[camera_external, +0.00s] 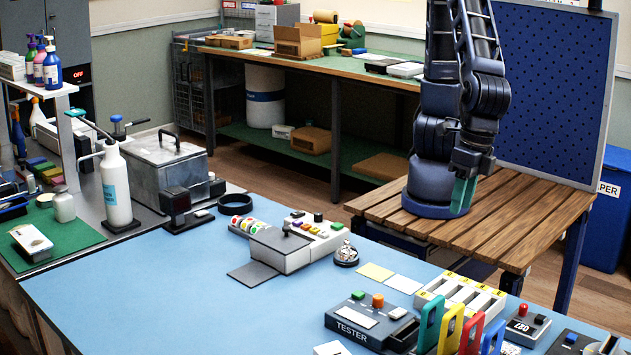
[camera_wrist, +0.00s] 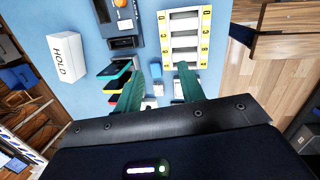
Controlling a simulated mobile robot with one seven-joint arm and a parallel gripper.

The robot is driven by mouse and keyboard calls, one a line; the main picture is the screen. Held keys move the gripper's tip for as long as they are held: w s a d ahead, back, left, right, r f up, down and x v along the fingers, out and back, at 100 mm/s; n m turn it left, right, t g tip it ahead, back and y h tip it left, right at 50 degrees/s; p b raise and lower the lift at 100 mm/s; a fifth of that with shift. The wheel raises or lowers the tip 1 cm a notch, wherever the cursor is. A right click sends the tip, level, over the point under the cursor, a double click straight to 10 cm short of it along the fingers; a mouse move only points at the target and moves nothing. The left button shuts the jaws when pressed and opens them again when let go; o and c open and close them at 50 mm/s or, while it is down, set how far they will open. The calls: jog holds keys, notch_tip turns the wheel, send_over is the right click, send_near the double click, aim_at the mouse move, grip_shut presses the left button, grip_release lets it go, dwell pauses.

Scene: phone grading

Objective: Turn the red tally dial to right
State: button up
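A bell (camera_external: 346,254) stands right of the device. The table's front left is clear.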

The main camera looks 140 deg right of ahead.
aim_at(524, 305)
jog(key=s+a+f+n+g+y, duration=0.1)
jog(key=s+a+f+n, duration=0.3)
jog(key=a, duration=0.4)
jog(key=s+a+f+n+g, duration=0.1)
jog(key=a+f+n, duration=0.3)
jog(key=a+f, duration=0.25)
jog(key=f, duration=0.7)
jog(key=a+f, duration=0.1)
jog(key=f, duration=0.2)
jog(key=shift+s+f, duration=0.25)
jog(key=shift+c, duration=0.2)
grip_shut()
